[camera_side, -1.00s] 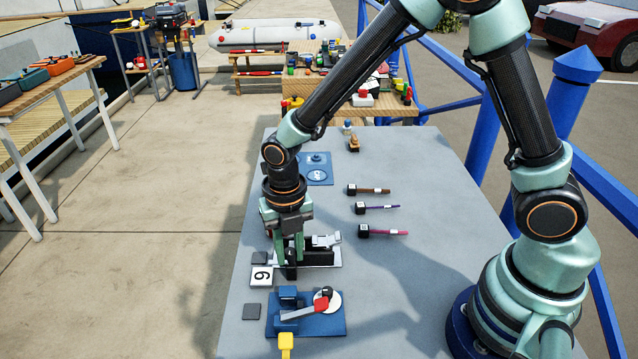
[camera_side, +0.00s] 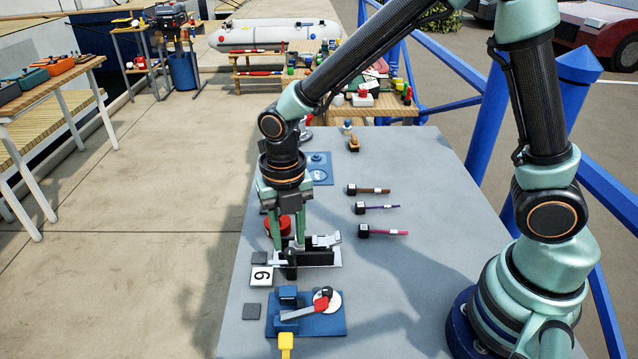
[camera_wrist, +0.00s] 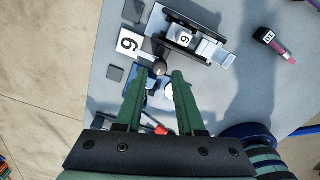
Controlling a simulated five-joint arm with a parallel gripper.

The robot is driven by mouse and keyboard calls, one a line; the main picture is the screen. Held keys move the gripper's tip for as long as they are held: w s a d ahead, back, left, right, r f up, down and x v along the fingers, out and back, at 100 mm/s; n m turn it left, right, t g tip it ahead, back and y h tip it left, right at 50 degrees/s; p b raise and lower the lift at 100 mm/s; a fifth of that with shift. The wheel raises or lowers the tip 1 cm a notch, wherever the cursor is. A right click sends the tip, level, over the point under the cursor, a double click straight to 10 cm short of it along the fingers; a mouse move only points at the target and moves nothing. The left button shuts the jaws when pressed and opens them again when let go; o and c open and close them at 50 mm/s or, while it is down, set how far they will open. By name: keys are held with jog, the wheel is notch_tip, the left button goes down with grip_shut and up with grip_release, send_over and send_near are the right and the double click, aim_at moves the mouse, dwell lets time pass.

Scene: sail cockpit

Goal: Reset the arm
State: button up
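A red round part (camera_side: 284,227) is partly hidden behind the fingers.
A card with a number (camera_side: 262,276) lies left of the fixture. A blue device with a red lever (camera_side: 306,313) stands nearer the front. Three dark-headed stamps (camera_side: 372,190) lie to the right. A blue plate (camera_side: 320,170) lies behind. The table's middle right is clear.

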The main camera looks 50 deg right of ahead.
jog(key=shift+r, duration=1.25)
jog(key=shift+d+r+m, duration=0.15)
jog(key=shift+r+m, duration=0.1)
jog(key=shift+m, duration=0.05)
jog(key=s+d+r+m+t, duration=0.2)
jog(key=d+r+m, duration=0.4)
jog(key=m, duration=0.9)
jog(key=s+d+r+m+t, duration=0.3)
jog(key=s+d+r+m, duration=0.2)
jog(key=m, duration=1)
notch_tip(320, 180, up, 2)
jog(key=d, duration=0.2)
jog(key=shift+d+t, duration=0.3)
jog(key=shift+d, duration=0.05)
